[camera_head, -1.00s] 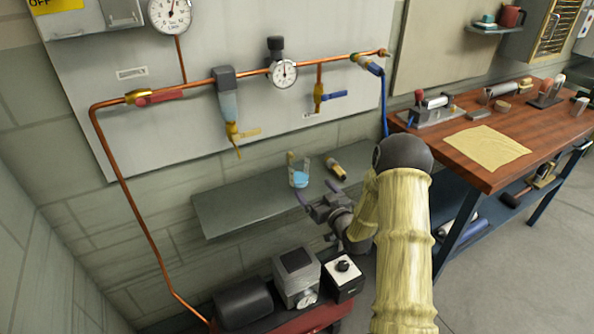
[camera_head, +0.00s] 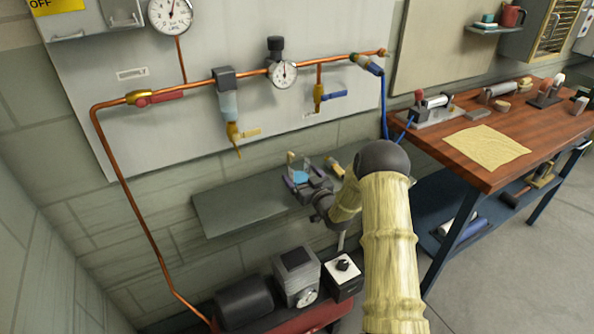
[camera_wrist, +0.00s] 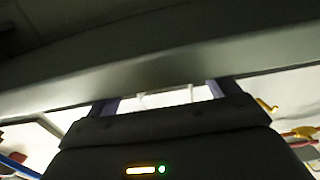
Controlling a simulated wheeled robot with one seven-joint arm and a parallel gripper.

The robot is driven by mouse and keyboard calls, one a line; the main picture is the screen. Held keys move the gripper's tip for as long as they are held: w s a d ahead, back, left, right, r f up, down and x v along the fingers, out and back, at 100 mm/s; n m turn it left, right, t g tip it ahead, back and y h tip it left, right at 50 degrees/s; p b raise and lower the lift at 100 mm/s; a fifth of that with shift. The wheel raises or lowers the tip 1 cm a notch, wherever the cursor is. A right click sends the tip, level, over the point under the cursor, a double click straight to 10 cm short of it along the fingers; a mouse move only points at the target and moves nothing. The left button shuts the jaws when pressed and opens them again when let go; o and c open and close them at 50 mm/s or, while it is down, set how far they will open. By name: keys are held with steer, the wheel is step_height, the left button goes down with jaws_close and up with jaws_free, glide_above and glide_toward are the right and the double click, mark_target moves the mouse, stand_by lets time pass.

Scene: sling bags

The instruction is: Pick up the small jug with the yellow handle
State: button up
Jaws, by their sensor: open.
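The small jug (camera_head: 299,175) is clear with blue liquid in it and stands on the grey wall shelf. The lower part of the jug is hidden by my gripper. In the wrist view, both fingers show apart above the dark gripper body, with a faint clear shape, likely the jug (camera_wrist: 165,98), between them.
The grey shelf (camera_head: 240,205) is bare on its left. A small brass-coloured item (camera_head: 335,167) lies on it just right of the jug. A copper pipe with valves (camera_head: 230,128) runs above.

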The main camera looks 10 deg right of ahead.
steer(key=shift+x, duration=1.85)
steer(key=shift+f, duration=0.15)
steer(key=c, duration=1.1)
steer(key=shift+r, duration=0.35)
steer(key=v, duration=1.8)
steer(key=shift+b, duration=0.4)
